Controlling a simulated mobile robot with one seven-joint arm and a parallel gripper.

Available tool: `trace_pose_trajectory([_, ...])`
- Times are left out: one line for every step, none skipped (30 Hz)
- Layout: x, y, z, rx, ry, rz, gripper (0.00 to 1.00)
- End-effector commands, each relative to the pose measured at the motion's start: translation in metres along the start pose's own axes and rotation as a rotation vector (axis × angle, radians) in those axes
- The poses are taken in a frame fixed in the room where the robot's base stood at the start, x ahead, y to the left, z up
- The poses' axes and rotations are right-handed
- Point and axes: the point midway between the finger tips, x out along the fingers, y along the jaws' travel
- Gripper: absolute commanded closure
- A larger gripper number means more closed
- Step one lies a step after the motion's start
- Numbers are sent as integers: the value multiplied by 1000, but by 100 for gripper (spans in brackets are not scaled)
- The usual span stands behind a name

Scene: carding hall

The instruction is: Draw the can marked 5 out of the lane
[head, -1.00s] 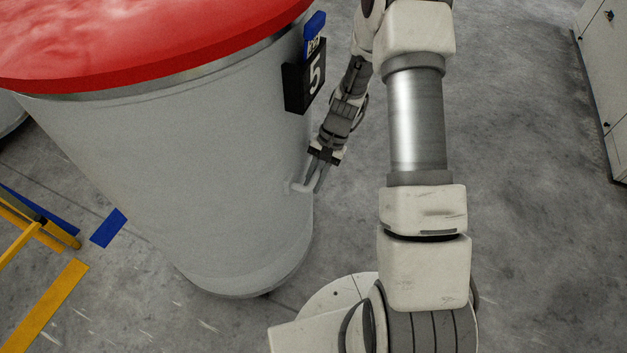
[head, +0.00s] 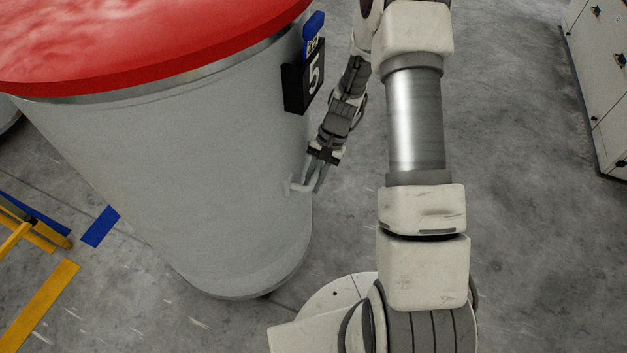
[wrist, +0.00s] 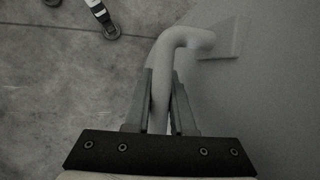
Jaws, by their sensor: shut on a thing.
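The can marked 5 (head: 190,180) is a large grey drum with a red top (head: 150,40), standing upright on the floor at left in the head view. A black plate with a white 5 (head: 303,85) is on its right side, with a blue tag (head: 314,28) above it. Below the plate, a pale bent handle (head: 299,187) sticks out of the wall. My gripper (head: 312,180) is shut on this handle. In the wrist view the handle (wrist: 187,38) runs between the fingers of my gripper (wrist: 162,90) and bends right to a plate on the can wall.
Blue tape (head: 100,226) and yellow tape (head: 40,305) mark the floor at left, near a yellow frame (head: 18,238). Light cabinets (head: 598,70) stand at the far right.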

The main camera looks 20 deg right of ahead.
Motion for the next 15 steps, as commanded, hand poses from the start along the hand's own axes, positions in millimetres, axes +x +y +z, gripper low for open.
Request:
trace_pose_trajectory([0, 1, 0, 1, 0, 1, 100])
trace_pose_trajectory([0, 1, 0, 1, 0, 1, 100])
trace_pose_trajectory([0, 1, 0, 1, 0, 1, 100])
trace_pose_trajectory([0, 1, 0, 1, 0, 1, 76])
trace_pose_trajectory([0, 1, 0, 1, 0, 1, 71])
trace_pose_trajectory([0, 1, 0, 1, 0, 1, 63])
trace_pose_trajectory([0, 1, 0, 1, 0, 1, 58])
trace_pose_trajectory([0, 1, 0, 1, 0, 1, 53])
trace_pose_trajectory([0, 1, 0, 1, 0, 1, 45])
trace_pose_trajectory([0, 1, 0, 1, 0, 1, 43])
trace_pose_trajectory([0, 1, 0, 1, 0, 1, 43])
trace_pose_trajectory([0, 0, 0, 0, 0, 1, 43])
trace_pose_trajectory([0, 0, 0, 0, 0, 0, 43])
trace_pose_trajectory([0, 0, 0, 0, 0, 0, 43])
trace_pose_trajectory([0, 0, 0, 0, 0, 0, 43])
